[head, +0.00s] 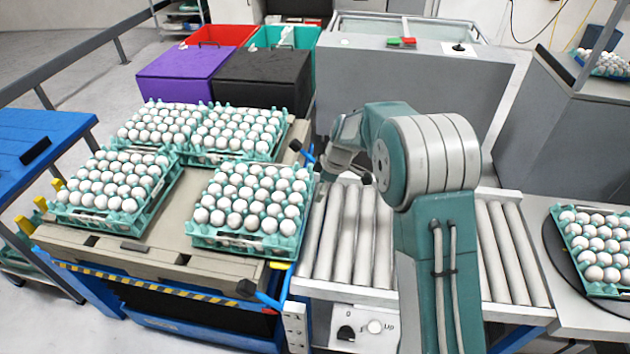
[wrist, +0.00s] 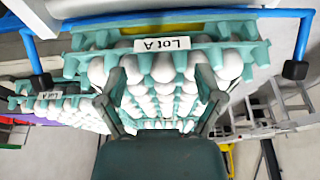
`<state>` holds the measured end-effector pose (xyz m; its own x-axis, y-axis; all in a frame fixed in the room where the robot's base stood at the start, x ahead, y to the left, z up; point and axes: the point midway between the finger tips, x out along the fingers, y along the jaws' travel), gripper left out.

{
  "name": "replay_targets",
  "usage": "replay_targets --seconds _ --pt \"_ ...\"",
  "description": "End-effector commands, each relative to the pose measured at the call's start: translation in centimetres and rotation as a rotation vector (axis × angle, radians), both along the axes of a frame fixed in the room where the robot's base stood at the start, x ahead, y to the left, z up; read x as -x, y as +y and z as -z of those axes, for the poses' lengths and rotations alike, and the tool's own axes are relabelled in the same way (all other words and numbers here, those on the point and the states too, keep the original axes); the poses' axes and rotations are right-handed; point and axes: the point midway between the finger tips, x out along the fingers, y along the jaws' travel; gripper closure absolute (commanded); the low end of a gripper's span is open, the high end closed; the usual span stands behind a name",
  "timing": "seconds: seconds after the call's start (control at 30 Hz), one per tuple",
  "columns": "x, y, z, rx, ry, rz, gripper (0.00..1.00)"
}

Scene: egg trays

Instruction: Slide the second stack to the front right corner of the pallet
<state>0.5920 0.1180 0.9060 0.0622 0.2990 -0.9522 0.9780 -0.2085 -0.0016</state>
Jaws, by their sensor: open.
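Several teal trays of white eggs stand on the beige pallet (head: 190,205). The front right stack (head: 250,205) stands at the pallet's front right corner, close to its right edge. The front left stack (head: 115,185) sits across a bare strip; the back left stack (head: 155,127) and back right stack (head: 240,130) are side by side. My gripper (head: 322,170) is at the right side of the front right stack, partly hidden by my arm. In the wrist view my gripper (wrist: 164,85) is open, its fingers spread before an egg tray (wrist: 95,40) labelled Lot A. Contact is unclear.
Blue bars with black ends (head: 298,148) stand at the pallet's right edge. A roller conveyor (head: 345,235) lies to its right, with another egg tray (head: 595,245) on a dark disc farther right. Purple (head: 185,75) and black (head: 262,80) boxes stand behind the pallet.

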Motion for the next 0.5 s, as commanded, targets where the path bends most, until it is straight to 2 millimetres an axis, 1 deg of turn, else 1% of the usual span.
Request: replay_targets --seconds 0.03,0.2,0.5 --pt "0.1 0.4 1.1 0.003 0.005 -0.002 0.14" --pt "0.2 0.9 4.1 0.008 0.006 -0.002 0.14" --pt "0.1 0.3 9.1 0.002 0.004 0.0 0.14"
